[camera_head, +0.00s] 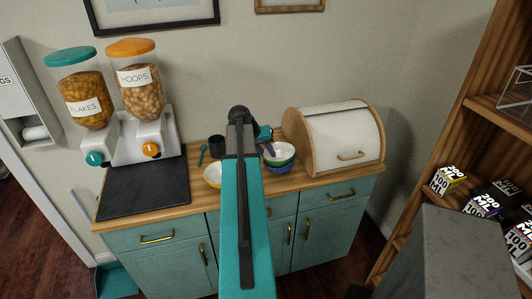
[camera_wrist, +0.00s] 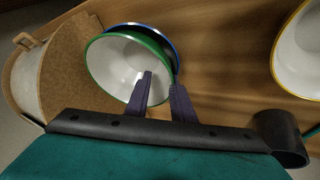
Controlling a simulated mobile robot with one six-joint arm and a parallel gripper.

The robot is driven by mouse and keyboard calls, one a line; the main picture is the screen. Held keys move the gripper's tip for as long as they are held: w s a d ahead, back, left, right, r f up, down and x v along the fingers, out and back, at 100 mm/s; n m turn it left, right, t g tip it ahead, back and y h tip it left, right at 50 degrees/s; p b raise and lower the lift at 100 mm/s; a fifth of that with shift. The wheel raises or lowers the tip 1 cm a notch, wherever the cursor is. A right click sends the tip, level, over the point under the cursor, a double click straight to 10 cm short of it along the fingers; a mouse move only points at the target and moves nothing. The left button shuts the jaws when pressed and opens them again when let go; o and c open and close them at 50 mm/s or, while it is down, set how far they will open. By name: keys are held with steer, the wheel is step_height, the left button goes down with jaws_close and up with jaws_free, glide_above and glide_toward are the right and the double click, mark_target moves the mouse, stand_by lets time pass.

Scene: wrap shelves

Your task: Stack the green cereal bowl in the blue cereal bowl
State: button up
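The green cereal bowl (camera_head: 281,161), white inside, sits in the blue cereal bowl (camera_head: 279,169) on the wooden counter. In the wrist view the green bowl (camera_wrist: 112,68) covers most of the blue bowl (camera_wrist: 158,35), whose rim shows past the far and right sides. My gripper (camera_wrist: 160,80) has its purple fingers apart at the near right rim of the green bowl. The left finger is over the inside of the bowl, the right one at or outside the rim. In the head view my arm hides part of the gripper.
A yellow-rimmed bowl (camera_head: 212,175) stands left of my arm, with a dark cup (camera_head: 217,146) and teal spoon (camera_head: 202,154) behind it. A wooden bread box (camera_head: 335,138) stands close on the right. Two cereal dispensers (camera_head: 140,95) and a dark mat (camera_head: 143,190) are at left.

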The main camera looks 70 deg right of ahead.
steer(key=shift+f, duration=0.15)
steer(key=shift+w+r+p, duration=0.1)
steer(key=shift+r+p, duration=0.2)
steer(key=shift+r, duration=0.45)
steer(key=b+v, duration=0.2)
steer(key=v, duration=1)
steer(key=shift+d, duration=0.1)
stand_by(0.4)
